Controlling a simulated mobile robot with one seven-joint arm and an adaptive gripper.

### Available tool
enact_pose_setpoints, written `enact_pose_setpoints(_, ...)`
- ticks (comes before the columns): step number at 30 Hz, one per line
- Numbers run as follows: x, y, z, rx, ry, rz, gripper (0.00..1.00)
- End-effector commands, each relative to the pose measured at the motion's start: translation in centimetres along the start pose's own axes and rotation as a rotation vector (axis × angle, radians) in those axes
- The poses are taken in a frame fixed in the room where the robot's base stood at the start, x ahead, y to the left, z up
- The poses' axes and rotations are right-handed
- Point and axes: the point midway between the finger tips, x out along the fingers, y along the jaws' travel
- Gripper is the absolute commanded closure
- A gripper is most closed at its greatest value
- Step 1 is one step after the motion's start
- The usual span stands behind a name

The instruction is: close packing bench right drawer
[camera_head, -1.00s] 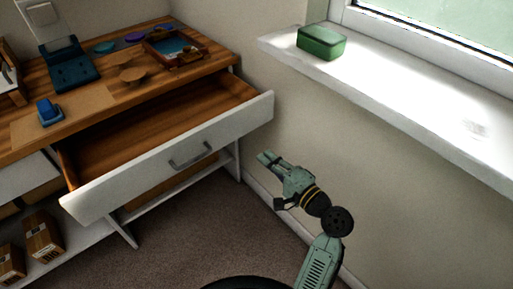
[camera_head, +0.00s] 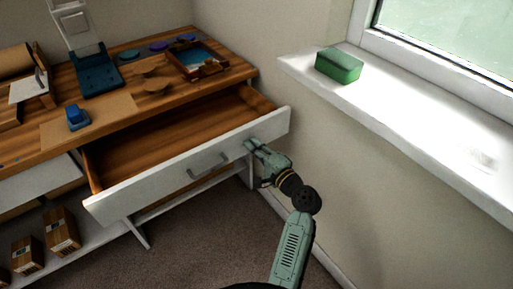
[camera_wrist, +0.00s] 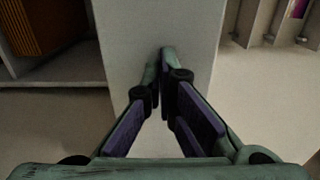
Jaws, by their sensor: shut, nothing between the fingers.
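The right drawer (camera_head: 140,200) of the packing bench (camera_head: 58,106) is pulled far out, with a white front, a grey bar handle and an empty wooden inside. My gripper (camera_head: 248,146) is shut and empty, at the right part of the drawer front, to the right of the handle (camera_head: 208,166). In the wrist view my shut fingertips (camera_wrist: 162,55) point at a plain white panel (camera_wrist: 120,25), which looks like the drawer front. I cannot tell whether they touch it.
On the bench top are a blue-lined wooden tray (camera_head: 198,62), a blue scale (camera_head: 97,75) and a blue tape dispenser (camera_head: 77,117). Cartons (camera_head: 62,230) stand on the lower shelf. A green box (camera_head: 339,66) sits on the windowsill (camera_head: 420,125) at right. The carpet is clear.

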Motion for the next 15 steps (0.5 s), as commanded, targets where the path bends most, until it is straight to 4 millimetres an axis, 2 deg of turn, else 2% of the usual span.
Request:
enact_pose_setpoints(8, 0.3, 0.0, 0.0, 0.000, 0.000, 0.000, 1.00)
enact_pose_setpoints(11, 1.3, 0.0, 0.0, 0.000, 0.000, -0.001, 1.00)
enact_pose_setpoints(15, 4.1, -0.1, 0.0, 0.000, -0.003, -0.003, 1.00)
